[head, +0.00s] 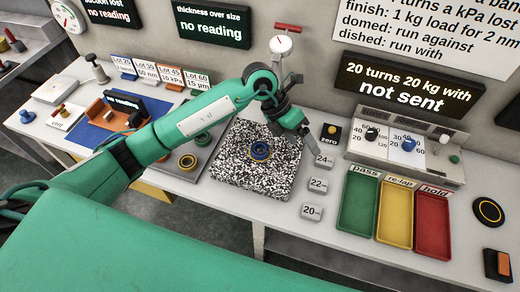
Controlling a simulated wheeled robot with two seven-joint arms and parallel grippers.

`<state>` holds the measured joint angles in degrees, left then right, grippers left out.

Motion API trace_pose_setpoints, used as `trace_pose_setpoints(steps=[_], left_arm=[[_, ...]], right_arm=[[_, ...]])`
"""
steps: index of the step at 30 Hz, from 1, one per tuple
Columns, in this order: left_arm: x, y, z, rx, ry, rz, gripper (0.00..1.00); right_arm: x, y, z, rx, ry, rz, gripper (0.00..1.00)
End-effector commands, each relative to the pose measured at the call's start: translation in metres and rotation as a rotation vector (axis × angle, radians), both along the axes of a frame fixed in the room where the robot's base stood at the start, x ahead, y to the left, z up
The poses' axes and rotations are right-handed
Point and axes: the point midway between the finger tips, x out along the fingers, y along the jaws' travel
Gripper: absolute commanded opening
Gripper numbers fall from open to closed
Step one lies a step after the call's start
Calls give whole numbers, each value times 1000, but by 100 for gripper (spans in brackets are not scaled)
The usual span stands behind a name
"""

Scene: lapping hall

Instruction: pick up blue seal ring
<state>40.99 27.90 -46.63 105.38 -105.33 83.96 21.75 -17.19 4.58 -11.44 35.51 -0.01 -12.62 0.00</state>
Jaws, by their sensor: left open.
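The blue seal ring (261,151) lies flat on a black-and-white speckled plate (235,181), with a yellowish rim or part inside it. My left gripper (303,140) reaches in from the upper left and is open. Its fingers are above the right back part of the plate, to the right of the ring and apart from it in the picture. How high the fingers are is hard to tell. My right gripper is not in view.
A gauge stand (281,45) rises behind the plate. Weight blocks (318,185), a zero button (331,131) and green (357,202), yellow (395,212) and red (433,225) trays stand to the right.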

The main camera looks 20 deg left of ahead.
Motion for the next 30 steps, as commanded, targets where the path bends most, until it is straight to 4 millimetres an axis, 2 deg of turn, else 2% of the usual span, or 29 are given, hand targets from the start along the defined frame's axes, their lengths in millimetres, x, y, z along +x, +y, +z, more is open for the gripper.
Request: trace_pose_setpoints(steps=[1, 3, 6, 10, 14, 24, 30], left_arm=[[12, 22, -3, 121, -17, 6, 81], [25, 52, -5, 281, -31, 22, 81], [37, 87, -3, 456, -39, 52, 81], [46, 115, 3, 590, -42, 84, 81], [48, 124, -3, 633, -38, 96, 81], [47, 123, -65, 633, -36, 95, 81], [48, 123, -81, 631, -39, 94, 81]], right_arm=[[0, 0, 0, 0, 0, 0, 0], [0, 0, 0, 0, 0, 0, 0], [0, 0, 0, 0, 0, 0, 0], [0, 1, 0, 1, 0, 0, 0], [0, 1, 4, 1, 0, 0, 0], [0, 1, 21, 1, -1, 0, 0], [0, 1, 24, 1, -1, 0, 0]])
